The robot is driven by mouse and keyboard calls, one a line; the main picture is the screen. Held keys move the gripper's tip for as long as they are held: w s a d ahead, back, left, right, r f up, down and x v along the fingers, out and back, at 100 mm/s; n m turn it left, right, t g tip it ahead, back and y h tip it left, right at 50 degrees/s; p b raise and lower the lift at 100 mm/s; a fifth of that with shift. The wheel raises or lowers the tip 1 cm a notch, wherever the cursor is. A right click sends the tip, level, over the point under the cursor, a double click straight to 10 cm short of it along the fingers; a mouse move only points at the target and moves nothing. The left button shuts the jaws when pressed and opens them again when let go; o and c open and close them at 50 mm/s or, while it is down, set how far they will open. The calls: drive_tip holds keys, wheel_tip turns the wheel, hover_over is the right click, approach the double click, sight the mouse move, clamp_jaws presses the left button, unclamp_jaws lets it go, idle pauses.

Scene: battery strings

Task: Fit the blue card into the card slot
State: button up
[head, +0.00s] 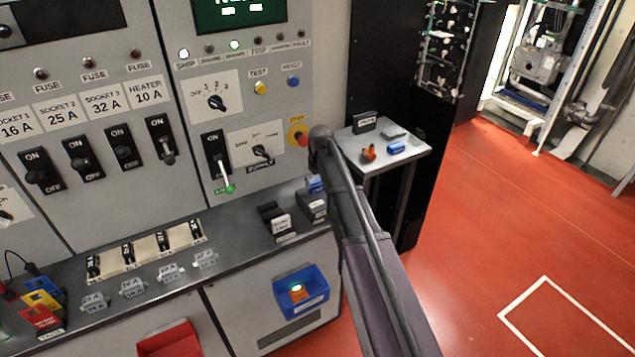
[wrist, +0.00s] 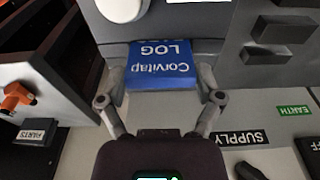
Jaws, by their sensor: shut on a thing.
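The blue card, printed "Corvitap LOG", shows upside down in the wrist view (wrist: 160,68). My gripper (wrist: 160,98) has one finger at each side edge of the card and is shut on it. In the head view a small blue part of the card (head: 316,184) shows beside my arm, above a dark grey labelled block (head: 312,204) on the ledge. My arm hides most of the gripper there. I cannot make out the card slot clearly, nor tell whether the card's far edge touches or enters anything.
Black blocks (head: 275,218) stand on the ledge left of the card. A switch panel (head: 240,110) rises behind. A small side table (head: 385,150) with several items stands to the right. A blue bin (head: 302,293) is on the cabinet front below. Red floor is free at right.

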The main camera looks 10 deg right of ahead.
sight(317, 181)
drive_tip(key=shift+f, duration=0.25)
drive_tip(key=o, duration=1)
drive_tip(key=shift+r, duration=0.2)
wheel_tip(317, 181, up, 10)
drive_tip(key=p, duration=0.9)
drive_tip(key=shift+f+p, duration=0.2)
drive_tip(key=shift+p, duration=0.1)
drive_tip(key=s+f+m+b, duration=0.2)
drive_tip(key=s, duration=1.2)
drive_tip(key=s+f+m+g+b, duration=0.1)
drive_tip(key=s+f+b, duration=0.1)
drive_tip(key=s, duration=1.3)
drive_tip(key=shift+d+f+m, duration=0.2)
drive_tip(key=shift+d+m, duration=0.15)
drive_tip(key=shift+m, duration=0.05)
